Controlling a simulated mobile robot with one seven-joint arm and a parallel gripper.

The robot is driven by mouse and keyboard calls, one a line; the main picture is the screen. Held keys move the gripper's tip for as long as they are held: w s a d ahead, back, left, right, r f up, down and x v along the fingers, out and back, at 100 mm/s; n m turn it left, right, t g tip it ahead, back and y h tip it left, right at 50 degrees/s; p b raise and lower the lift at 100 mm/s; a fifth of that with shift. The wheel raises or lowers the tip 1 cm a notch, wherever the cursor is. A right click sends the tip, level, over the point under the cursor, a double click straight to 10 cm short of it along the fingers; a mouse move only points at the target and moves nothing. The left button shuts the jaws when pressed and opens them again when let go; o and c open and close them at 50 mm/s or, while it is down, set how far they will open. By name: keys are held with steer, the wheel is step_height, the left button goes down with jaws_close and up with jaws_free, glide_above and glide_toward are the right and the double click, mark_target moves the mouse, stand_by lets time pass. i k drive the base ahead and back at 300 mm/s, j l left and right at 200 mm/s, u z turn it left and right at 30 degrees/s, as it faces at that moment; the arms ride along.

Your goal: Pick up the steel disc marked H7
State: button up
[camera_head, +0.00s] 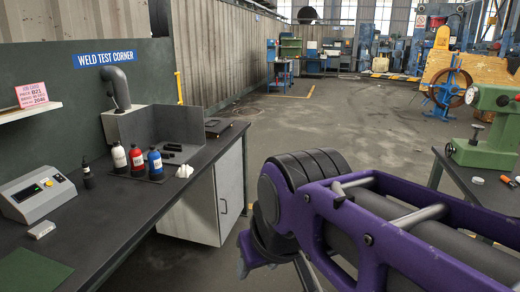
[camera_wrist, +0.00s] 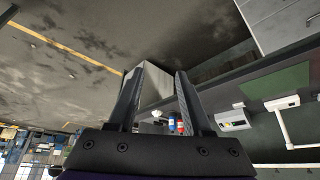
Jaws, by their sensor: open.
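I cannot make out a steel disc marked H7 in either view. My gripper (camera_wrist: 158,75) shows in the wrist view with its two dark fingers apart and nothing between them. Behind the fingers are the floor and the welding bench, seen at a turned angle and at a distance. In the head view my purple arm fills the lower right and hides part of the floor and the right-hand bench. The gripper's fingers cannot be made out there.
The dark left bench (camera_head: 135,212) carries a grey scale (camera_head: 38,198), several bottles (camera_head: 137,160), small dark pieces (camera_head: 172,150) and a white lump (camera_head: 184,171). A green machine (camera_head: 490,140) and small orange and white items (camera_head: 478,181) are on the right bench. The middle floor (camera_head: 330,120) is clear.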

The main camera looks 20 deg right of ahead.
mark_target(477, 180)
steer(key=l+z, duration=0.1)
steer(key=z, duration=2.8)
steer(key=i+j+z, duration=0.2)
steer(key=z, duration=0.15)
steer(key=i+j+z, duration=0.1)
steer(key=j+z, duration=0.3)
steer(key=i+j+z, duration=0.15)
steer(key=j, duration=0.3)
steer(key=i+j+z, duration=0.2)
steer(key=j, duration=0.2)
steer(key=i+j+z, duration=0.1)
steer(key=j, duration=0.75)
steer(key=i+j+z, duration=0.1)
steer(key=j, duration=0.7)
steer(key=i+j, duration=0.1)
steer(key=j, duration=0.75)
steer(key=z, duration=0.05)
